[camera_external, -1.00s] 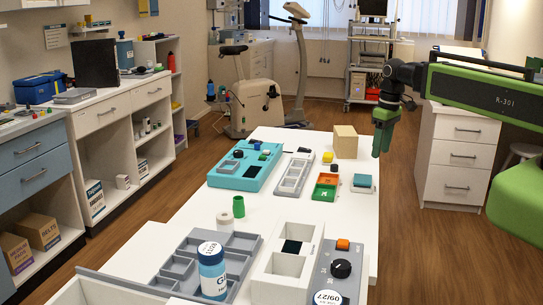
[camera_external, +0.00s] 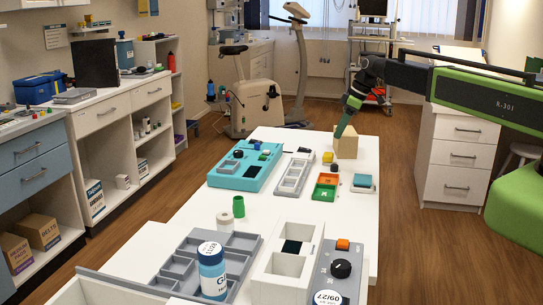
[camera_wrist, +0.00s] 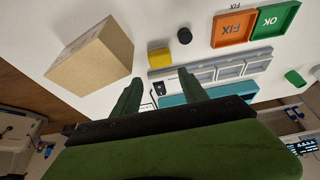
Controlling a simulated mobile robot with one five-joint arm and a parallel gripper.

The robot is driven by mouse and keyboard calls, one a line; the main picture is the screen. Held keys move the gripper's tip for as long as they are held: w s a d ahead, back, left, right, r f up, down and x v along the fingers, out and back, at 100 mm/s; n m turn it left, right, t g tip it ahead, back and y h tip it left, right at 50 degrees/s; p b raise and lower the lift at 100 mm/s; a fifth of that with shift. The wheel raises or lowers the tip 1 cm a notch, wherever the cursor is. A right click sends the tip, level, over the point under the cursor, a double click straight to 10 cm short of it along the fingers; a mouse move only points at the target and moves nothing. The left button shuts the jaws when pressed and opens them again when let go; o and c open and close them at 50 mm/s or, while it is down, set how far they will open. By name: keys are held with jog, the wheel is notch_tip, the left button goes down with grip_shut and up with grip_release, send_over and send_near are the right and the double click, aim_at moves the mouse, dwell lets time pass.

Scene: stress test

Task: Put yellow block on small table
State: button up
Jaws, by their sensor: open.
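The yellow block (camera_external: 327,157) lies on the white table (camera_external: 290,205) at its far end, just left of the tan box (camera_external: 347,147). In the wrist view the yellow block (camera_wrist: 159,58) shows beyond my fingertips, roughly between their lines, with nothing touching it. My gripper (camera_external: 339,134) points down in front of the tan box, above and to the right of the yellow block in the outside view. In the wrist view my gripper (camera_wrist: 158,86) has its two green fingers wide apart with nothing between them. I cannot tell which surface is the small table.
A small dark cylinder (camera_wrist: 184,36) stands close to the yellow block. The grey compartment tray (camera_external: 293,175), the orange-and-green tray (camera_external: 325,187) and the turquoise panel (camera_external: 245,165) are near. The tan box (camera_wrist: 92,58) stands tall beside my fingers.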

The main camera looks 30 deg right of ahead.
aim_at(328, 154)
jog(key=b+x, duration=0.4)
jog(key=x, duration=0.2)
jog(key=shift+d, duration=0.1)
jog(key=b+x, duration=0.5)
jog(key=shift+s+f, duration=0.2)
jog(key=shift+r, duration=0.2)
jog(key=shift+c, duration=0.4)
jog(key=c, duration=0.9)
jog(key=shift+r+p, duration=0.15)
jog(key=shift+p, duration=0.2)
notch_tip(328, 154, up, 10)
jog(key=p, duration=0.9)
jog(key=shift+p, duration=0.35)
